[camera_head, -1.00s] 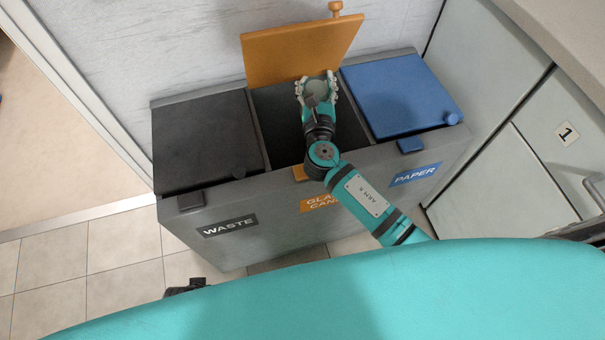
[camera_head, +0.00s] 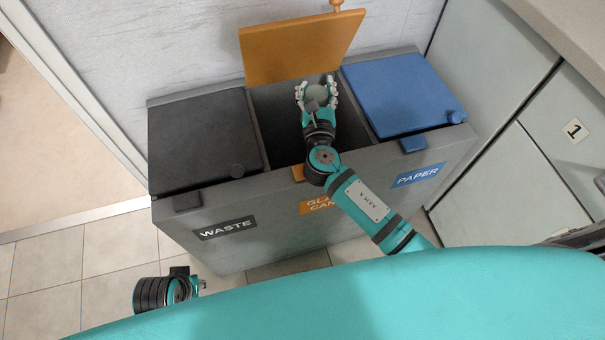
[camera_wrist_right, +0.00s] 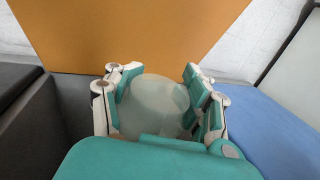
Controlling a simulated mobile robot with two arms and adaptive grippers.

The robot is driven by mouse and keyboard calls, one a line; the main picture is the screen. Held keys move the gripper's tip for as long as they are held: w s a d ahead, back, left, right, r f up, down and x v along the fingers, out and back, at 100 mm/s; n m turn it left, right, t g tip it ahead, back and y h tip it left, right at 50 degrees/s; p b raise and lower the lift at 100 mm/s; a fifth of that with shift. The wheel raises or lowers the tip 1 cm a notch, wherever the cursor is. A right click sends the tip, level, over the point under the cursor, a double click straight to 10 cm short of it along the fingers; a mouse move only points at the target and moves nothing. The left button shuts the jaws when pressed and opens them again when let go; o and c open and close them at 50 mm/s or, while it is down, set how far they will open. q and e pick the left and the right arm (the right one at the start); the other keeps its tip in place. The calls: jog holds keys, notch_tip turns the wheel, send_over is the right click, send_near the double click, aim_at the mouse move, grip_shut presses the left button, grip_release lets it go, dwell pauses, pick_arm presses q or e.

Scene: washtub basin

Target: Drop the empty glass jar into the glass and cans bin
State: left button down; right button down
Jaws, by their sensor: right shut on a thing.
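The glass jar (camera_head: 317,94) is a pale, greenish round shape between the fingers of my right gripper (camera_head: 316,92). My right gripper is shut on it, over the open middle compartment of the glass and cans bin (camera_head: 272,128). In the right wrist view the jar (camera_wrist_right: 153,105) sits between the two fingers, its lower part hidden by the gripper body. The bin's orange lid (camera_head: 300,47) stands raised at the back. My left arm shows at the lower left of the head view, but its fingers cannot be made out clearly (camera_head: 200,285).
The waste bin's black lid (camera_head: 203,138) is shut on the left. The paper bin's blue lid (camera_head: 402,95) is shut on the right. A wall stands behind, and pale cabinets (camera_head: 505,165) stand at the right. Tiled floor (camera_head: 105,255) is free at the left.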

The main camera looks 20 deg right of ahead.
jog(key=shift+c, duration=1.7)
grip_release()
jog(key=shift+s, duration=0.1)
jog(key=shift+s+a, duration=0.15)
jog(key=shift+s, duration=0.25)
jog(key=v, duration=1.1)
